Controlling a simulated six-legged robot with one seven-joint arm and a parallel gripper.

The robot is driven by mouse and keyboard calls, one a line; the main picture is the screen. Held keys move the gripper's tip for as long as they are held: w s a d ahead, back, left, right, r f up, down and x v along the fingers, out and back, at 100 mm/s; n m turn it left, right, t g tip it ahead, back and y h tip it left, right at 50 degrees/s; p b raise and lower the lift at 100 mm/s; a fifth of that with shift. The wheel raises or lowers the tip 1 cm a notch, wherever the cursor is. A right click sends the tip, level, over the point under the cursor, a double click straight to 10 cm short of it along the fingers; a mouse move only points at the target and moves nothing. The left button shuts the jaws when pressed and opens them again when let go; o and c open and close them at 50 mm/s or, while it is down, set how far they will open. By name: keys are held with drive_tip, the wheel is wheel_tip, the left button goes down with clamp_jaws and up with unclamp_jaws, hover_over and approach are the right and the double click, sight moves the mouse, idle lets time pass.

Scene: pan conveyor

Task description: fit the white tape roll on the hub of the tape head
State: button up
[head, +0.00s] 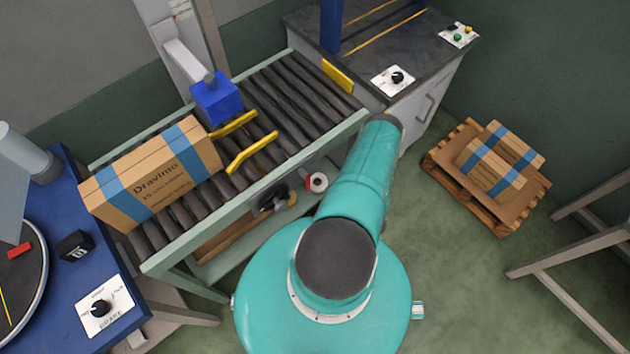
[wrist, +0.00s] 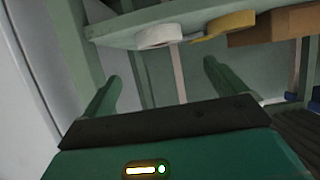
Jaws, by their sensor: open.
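The white tape roll (wrist: 158,37) shows in the upper middle of the wrist view, at a pale green shelf edge. In the head view the white roll (head: 318,182) shows below the conveyor's near side, left of my arm. My gripper (wrist: 160,88) is open and empty. Its fingers stand wide apart, with the roll beyond them and not touching. My arm hides the gripper's fingers in the head view. The blue tape head (head: 215,98) hangs from a grey arm over the conveyor. I cannot make out its hub.
A tan roll (wrist: 232,22) lies right of the white one, near cardboard (wrist: 280,24). A carton (head: 150,180) sits on the conveyor rollers (head: 290,95) beside yellow guides (head: 250,150). A pallet (head: 470,190) stands right; green floor between is clear.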

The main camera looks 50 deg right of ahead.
approach(315, 180)
drive_tip(key=x, duration=0.2)
drive_tip(key=shift+w+d+r, duration=0.15)
drive_tip(key=shift+w+d, duration=0.05)
drive_tip(key=shift+w, duration=0.15)
drive_tip(key=shift+x, duration=2.75)
drive_tip(key=shift+a, duration=0.15)
drive_tip(key=c, duration=1.1)
